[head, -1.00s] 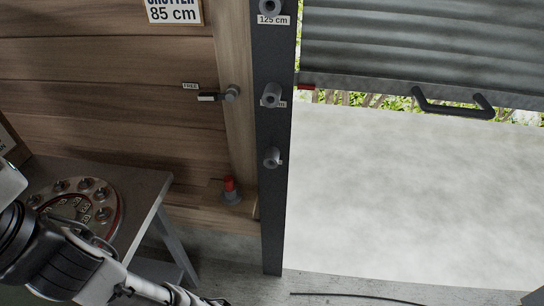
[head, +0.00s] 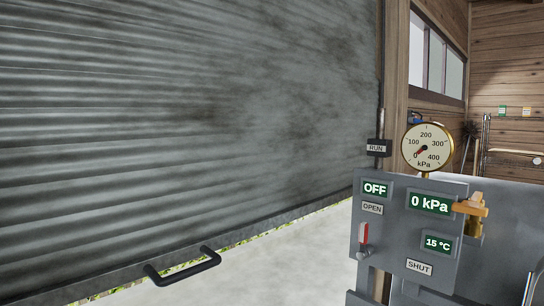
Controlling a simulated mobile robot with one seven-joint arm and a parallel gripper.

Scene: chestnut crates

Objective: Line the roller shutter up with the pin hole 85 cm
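The grey corrugated roller shutter (head: 190,110) fills the left and middle of the head view. It is partly raised, with a strip of light and greenery under its bottom edge. A dark bar handle (head: 184,268) is fixed at that bottom edge, at the lower left. The post with the pin holes and the 85 cm sign are out of the current view, so I cannot tell how the shutter's edge stands against the 85 cm hole. My gripper is not in view.
A grey control box (head: 408,235) stands at the right, with displays reading OFF, 0 kPa and 15 °C. It has a red-handled lever (head: 364,236) and an orange-yellow fitting (head: 474,215). A round gauge (head: 427,147) sits above it. Pale floor (head: 285,270) lies clear before the shutter.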

